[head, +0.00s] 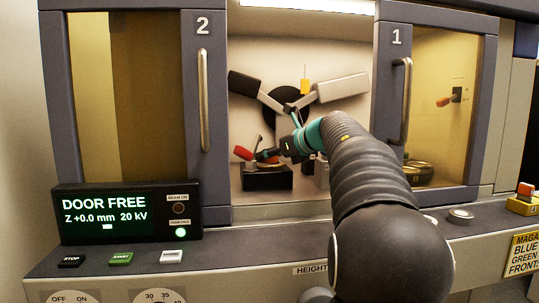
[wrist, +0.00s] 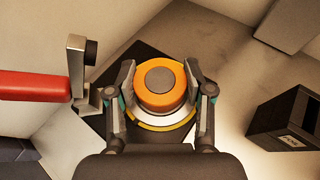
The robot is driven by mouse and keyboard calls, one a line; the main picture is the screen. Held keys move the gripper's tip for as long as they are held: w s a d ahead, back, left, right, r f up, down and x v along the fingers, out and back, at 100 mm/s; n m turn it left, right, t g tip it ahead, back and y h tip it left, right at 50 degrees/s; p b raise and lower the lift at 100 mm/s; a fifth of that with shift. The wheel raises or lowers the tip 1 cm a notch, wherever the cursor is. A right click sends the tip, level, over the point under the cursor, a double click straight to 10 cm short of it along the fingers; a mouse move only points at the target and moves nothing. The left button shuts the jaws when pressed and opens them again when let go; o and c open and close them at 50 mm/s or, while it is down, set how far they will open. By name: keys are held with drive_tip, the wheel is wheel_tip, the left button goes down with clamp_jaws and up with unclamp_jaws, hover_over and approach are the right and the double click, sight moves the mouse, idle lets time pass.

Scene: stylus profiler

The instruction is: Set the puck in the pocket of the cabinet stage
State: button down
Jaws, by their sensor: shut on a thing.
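The puck (wrist: 160,97) is orange with a grey round centre, seen from above in the wrist view. My gripper (wrist: 161,78) is shut on it, one finger on each side. A pale ring and a yellow arc show just below the puck on the dark stage (wrist: 138,50). The puck is over the stage, but I cannot tell whether it is in the pocket or above it. In the head view my gripper (head: 268,156) reaches into the open cabinet over the black stage block (head: 268,182); the puck is not clear there.
A red handle (wrist: 35,85) with a metal bracket (wrist: 78,65) stands close left of the stage. A dark labelled block (wrist: 282,125) is at the right. Cabinet doors 2 (head: 198,110) and 1 (head: 390,100) flank the opening. The display (head: 125,212) reads DOOR FREE.

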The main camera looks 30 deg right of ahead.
drive_tip(key=shift+f, duration=0.2)
drive_tip(key=shift+r, duration=0.15)
drive_tip(key=shift+r+p, duration=0.35)
drive_tip(key=shift+r, duration=0.2)
drive_tip(key=c, duration=1.2)
unclamp_jaws()
clamp_jaws()
drive_tip(key=shift+a+f+b, duration=0.1)
drive_tip(key=shift+f+b, duration=0.3)
drive_tip(key=shift+f, duration=0.35)
drive_tip(key=shift+r, duration=0.15)
